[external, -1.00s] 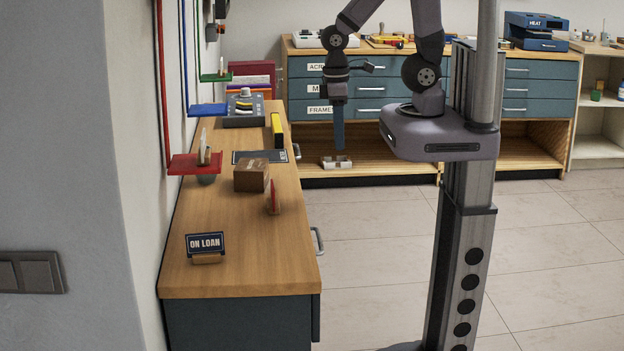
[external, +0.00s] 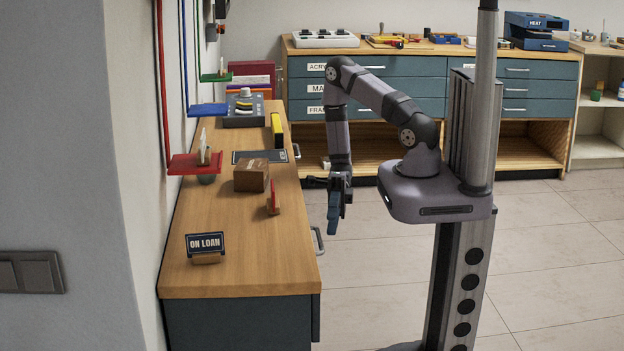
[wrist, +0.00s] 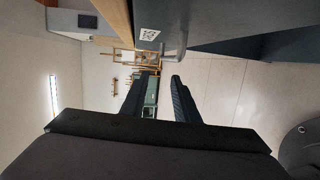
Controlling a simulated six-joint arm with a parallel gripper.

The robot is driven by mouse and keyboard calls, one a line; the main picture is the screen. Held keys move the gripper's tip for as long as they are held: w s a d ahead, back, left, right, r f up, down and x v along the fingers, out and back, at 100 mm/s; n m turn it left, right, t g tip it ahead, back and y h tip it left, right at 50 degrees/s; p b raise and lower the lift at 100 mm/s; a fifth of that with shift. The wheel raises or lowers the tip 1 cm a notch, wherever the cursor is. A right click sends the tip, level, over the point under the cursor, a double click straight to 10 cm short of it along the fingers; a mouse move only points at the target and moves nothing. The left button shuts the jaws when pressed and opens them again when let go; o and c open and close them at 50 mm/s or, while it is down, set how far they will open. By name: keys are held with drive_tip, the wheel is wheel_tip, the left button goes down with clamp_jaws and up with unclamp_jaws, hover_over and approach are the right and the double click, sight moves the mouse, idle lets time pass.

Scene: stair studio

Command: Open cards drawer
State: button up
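The wood-topped counter (external: 235,265) has drawer fronts on its right side, mostly turned away from the external camera. A near metal handle (external: 318,240) juts out from that side, and a farther handle (external: 297,151) shows behind it. In the wrist view, a dark drawer front (wrist: 205,18) carries a white label (wrist: 149,35), too small to read surely, with a grey handle (wrist: 173,52) beside it. My gripper (external: 334,222) points down just right of the near handle. In the wrist view its fingers (wrist: 163,79) are apart and empty, with the handle beyond their tips.
On the counter stand an ON LOAN sign (external: 205,243), a small red card in a holder (external: 273,195) and a brown box (external: 251,176). Blue drawers (external: 420,90) stand along the back wall.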

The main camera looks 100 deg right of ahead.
sight(319, 237)
drive_tip(key=shift+w+a+f+m+t, duration=0.4)
drive_tip(key=shift+w+a+m, duration=0.3)
drive_tip(key=shift+a, duration=0.25)
drive_tip(key=shift+w+a+f+m+t, duration=0.4)
drive_tip(key=shift+w+a+m, duration=0.25)
drive_tip(key=shift+a, duration=0.25)
drive_tip(key=shift+w+a+f+m+t, duration=0.4)
drive_tip(key=shift+w+a+m, duration=0.15)
drive_tip(key=shift+w+a, duration=0.3)
drive_tip(key=shift+s+a, duration=0.1)
clamp_jaws()
